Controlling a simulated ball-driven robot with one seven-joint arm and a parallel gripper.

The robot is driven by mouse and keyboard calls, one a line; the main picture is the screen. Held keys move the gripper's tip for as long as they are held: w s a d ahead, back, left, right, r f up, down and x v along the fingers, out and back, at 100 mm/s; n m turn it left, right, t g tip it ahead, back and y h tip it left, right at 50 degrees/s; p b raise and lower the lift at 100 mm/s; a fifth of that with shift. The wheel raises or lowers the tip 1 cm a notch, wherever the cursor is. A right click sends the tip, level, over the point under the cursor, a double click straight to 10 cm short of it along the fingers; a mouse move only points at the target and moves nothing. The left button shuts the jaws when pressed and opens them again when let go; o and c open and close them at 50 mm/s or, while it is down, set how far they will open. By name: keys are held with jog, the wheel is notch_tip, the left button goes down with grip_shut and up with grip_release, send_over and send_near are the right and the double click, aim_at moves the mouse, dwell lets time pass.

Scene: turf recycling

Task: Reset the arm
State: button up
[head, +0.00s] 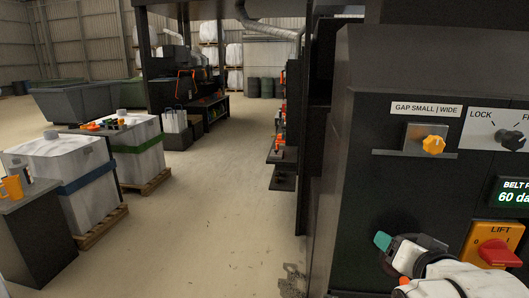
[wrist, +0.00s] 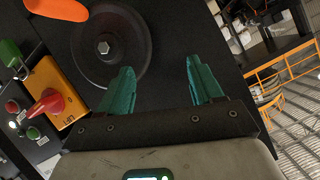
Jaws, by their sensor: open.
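My gripper (wrist: 162,85) shows in the wrist view with its two green fingers spread apart and nothing between them. In the head view my gripper (head: 383,241) is at the lower right, in front of the dark machine panel (head: 365,150); only one green fingertip shows clearly there. In the wrist view a dark round wheel with a hex bolt (wrist: 104,47) lies beyond the fingers. The orange plate with a red LIFT switch (head: 497,253) is right of my gripper in the head view, and the red switch (wrist: 45,102) also shows at left in the wrist view.
Wrapped white bales (head: 70,190) on pallets stand at left, near a grey cabinet (head: 38,235). The concrete floor (head: 205,215) between them and the machine is clear.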

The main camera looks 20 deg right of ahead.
jog(key=s+a+f+n+g+y, duration=0.25)
jog(key=a+f, duration=0.25)
jog(key=f, duration=0.3)
jog(key=s+a+f+n+g+y, duration=0.15)
jog(key=s+a+f+n, duration=0.25)
jog(key=f, duration=0.4)
jog(key=s+a+f+n+g+y, duration=0.25)
jog(key=s+a+f, duration=0.2)
jog(key=f, duration=0.35)
jog(key=s+f+g, duration=0.4)
jog(key=s+f, duration=0.4)
jog(key=s, duration=0.3)
jog(key=shift+s+a+n+h, duration=0.15)
jog(key=shift+a+n+h, duration=0.1)
jog(key=shift+n+h, duration=0.1)
